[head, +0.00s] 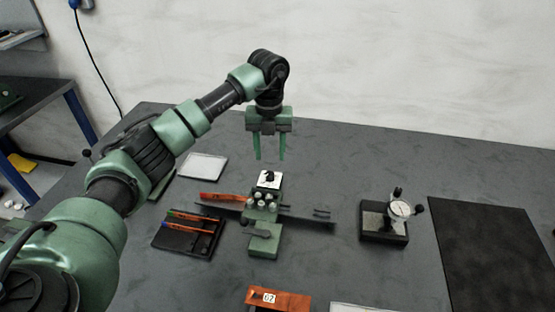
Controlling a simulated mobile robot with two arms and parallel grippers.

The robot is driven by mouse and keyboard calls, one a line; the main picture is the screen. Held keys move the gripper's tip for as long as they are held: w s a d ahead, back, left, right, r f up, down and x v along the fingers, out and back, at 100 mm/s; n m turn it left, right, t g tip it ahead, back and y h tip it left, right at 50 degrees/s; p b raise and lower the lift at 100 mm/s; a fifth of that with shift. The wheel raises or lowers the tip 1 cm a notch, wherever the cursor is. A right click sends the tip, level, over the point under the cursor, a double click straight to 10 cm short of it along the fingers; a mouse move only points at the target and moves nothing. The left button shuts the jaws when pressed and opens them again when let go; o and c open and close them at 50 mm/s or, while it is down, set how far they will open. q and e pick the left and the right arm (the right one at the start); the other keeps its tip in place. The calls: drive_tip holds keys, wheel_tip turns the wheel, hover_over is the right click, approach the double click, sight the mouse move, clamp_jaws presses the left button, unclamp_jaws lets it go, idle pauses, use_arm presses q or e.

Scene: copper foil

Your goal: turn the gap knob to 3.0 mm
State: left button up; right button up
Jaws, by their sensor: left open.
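A small green roller device (263,240) stands near the middle of the grey table. At its back end is a white dial plate (262,183) with a black gap knob (269,176) on it. The dial's markings are too small to read. My left gripper (270,156) is open, with its green fingers pointing down. It appears above and behind the knob in the picture, with nothing between the fingers. The fingers do not visibly touch the knob. My right gripper is not in view.
A black tray (178,246) with orange-handled tools lies left of the device. An orange-handled tool (222,198) and a dark strip lie beside it. A dial gauge (400,209) on a black base stands right. A black mat (490,250) lies far right. An orange block (285,301) is in front.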

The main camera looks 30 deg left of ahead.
sight(270, 174)
use_arm(q)
drive_tip(key=f, duration=0.2)
drive_tip(key=f+p, duration=0.1)
drive_tip(key=f, duration=0.3)
drive_tip(key=shift+s, duration=0.3)
drive_tip(key=shift+w+f, duration=0.1)
drive_tip(key=shift+f, duration=0.4)
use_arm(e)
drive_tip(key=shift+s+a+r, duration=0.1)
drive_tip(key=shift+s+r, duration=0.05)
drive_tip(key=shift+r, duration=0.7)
use_arm(q)
drive_tip(key=shift+c, duration=0.4)
clamp_jaws()
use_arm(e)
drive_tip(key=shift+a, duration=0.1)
